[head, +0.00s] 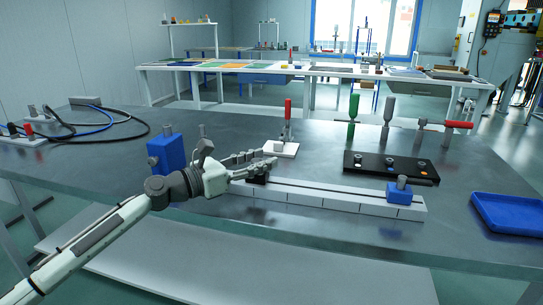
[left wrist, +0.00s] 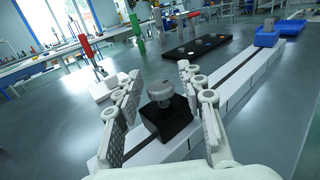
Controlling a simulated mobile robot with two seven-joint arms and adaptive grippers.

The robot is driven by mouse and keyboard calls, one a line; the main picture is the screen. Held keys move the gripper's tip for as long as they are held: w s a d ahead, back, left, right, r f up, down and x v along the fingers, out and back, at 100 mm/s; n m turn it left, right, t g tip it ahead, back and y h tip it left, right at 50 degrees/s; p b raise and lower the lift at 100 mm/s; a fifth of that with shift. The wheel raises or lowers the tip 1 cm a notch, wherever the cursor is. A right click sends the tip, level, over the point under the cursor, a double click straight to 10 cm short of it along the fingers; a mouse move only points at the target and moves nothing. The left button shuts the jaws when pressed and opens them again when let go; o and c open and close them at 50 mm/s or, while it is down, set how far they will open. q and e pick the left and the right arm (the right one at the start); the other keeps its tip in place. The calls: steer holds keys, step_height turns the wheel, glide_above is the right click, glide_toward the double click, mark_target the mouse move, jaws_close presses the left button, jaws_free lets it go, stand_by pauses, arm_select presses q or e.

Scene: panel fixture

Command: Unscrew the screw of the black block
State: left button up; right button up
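The black block (left wrist: 168,122) sits at the near end of a white slotted rail (left wrist: 235,85). A grey round-headed screw (left wrist: 160,92) stands upright on its top. In the head view, the black block (head: 258,179) is partly hidden beneath my left gripper (head: 272,160). In the left wrist view, my left gripper (left wrist: 160,74) is open, with one finger on each side of the screw. Gaps show between the fingers and the screw head. My right gripper is not in view.
A blue block (head: 399,193) with a grey screw sits at the rail's right end. A black panel (head: 385,170) lies behind it, and a blue tray (head: 508,213) is at the right. Upright red (head: 288,108) and green (head: 353,107) handles stand behind the rail. Another blue block (head: 166,152) stands left.

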arm_select(q)
steer(key=shift+x, duration=1.6)
steer(key=shift+c, duration=0.3)
jaws_close()
